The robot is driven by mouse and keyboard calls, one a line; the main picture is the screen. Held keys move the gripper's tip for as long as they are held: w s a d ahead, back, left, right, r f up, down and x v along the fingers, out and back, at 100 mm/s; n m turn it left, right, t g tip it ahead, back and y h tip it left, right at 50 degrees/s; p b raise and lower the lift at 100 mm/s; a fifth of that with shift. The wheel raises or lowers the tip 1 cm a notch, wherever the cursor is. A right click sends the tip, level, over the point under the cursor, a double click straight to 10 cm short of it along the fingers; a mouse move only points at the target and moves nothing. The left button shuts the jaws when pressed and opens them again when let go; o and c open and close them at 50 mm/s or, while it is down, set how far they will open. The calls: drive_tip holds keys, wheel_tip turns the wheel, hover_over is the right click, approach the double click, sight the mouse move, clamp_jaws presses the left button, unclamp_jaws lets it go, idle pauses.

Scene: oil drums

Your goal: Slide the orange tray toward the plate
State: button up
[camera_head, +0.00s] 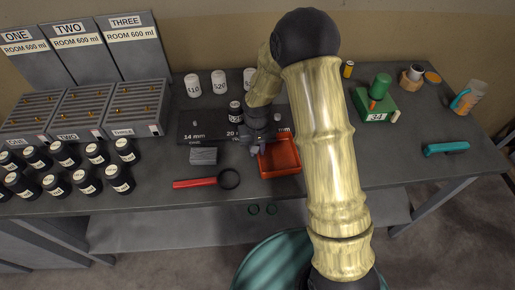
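The orange tray (281,170) is a shallow square tray lying on the dark bench. My gripper (257,149) points down at the tray's upper left corner, touching or just above its rim; I cannot tell which. Its fingers are small and dark, so their opening does not show. A flat dark plate (199,127) marked "14 mm" and "20" lies behind and to the left of the tray. My arm crosses the picture and hides the plate's right part and possibly some of the tray's right side.
A grey block (203,156) and a red-handled magnifier (201,182) lie left of the tray. A dark jar (235,112) stands at the plate. White cups (219,82) stand behind. A green box (374,104) is at right. Several black jars (66,155) fill the left.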

drive_tip(key=shift+o, duration=0.7)
drive_tip(key=shift+w+r, duration=0.1)
drive_tip(key=shift+r, duration=0.4)
wheel_tip(320, 180, up, 16)
drive_tip(key=b, duration=0.1)
drive_tip(key=shift+r+b, duration=0.2)
drive_tip(key=shift+b, duration=0.15)
hover_over(273, 165)
drive_tip(key=s+d+f+m+t, duration=0.1)
drive_tip(key=s+d+f+t, duration=0.1)
drive_tip(key=s+d, duration=0.4)
drive_tip(key=s+f, duration=0.1)
drive_tip(key=s, duration=0.4)
drive_tip(key=shift+d+t, duration=0.3)
drive_tip(key=shift+d, duration=0.1)
